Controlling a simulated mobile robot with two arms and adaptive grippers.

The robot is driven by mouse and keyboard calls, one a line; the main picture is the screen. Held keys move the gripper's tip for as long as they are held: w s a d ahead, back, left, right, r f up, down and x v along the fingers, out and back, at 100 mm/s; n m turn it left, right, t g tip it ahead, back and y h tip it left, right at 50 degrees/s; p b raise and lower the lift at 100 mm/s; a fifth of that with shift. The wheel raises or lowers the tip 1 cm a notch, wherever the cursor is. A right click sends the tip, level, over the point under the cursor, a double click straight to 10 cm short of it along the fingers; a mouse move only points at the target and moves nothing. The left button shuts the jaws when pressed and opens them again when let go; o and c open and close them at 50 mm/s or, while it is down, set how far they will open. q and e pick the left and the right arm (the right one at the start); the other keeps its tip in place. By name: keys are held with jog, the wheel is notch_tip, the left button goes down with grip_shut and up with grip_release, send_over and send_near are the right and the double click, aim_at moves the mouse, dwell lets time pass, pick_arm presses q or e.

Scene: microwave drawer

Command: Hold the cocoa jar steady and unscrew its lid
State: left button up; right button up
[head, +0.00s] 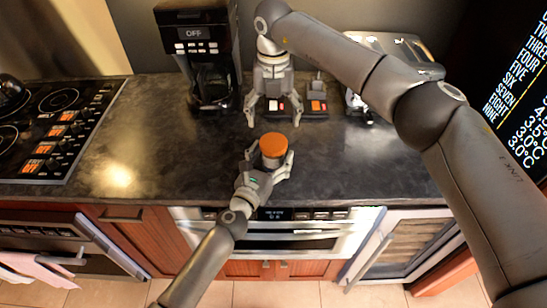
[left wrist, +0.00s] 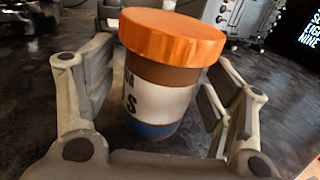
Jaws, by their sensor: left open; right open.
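The cocoa jar (head: 271,157) stands upright on the dark counter with its orange lid (head: 273,144) on. In the left wrist view the jar (left wrist: 160,100) is brown with a white label and a blue band, under the ridged orange lid (left wrist: 172,36). My left gripper (head: 269,162) is open, with its fingers on either side of the jar body; the left wrist view shows a gap at the left finger. My right gripper (head: 267,118) is open and empty, pointing down behind the jar, apart from the lid.
A coffee maker (head: 205,50) stands at the back left of the counter (head: 130,150). Small dark boxes (head: 313,108) lie behind my right gripper. A cooktop (head: 55,110) is at the left. A metal appliance (head: 395,50) is behind my right arm. The counter left of the jar is clear.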

aim_at(273, 142)
pick_arm(q)
jog(key=shift+w+d, duration=0.2)
jog(key=shift+w, duration=0.1)
grip_shut()
pick_arm(e)
jog(key=m, duration=0.8)
jog(key=shift+a+m, duration=0.1)
jog(key=shift+m, duration=0.3)
jog(key=m, duration=0.9)
jog(key=shift+f, duration=4.05)
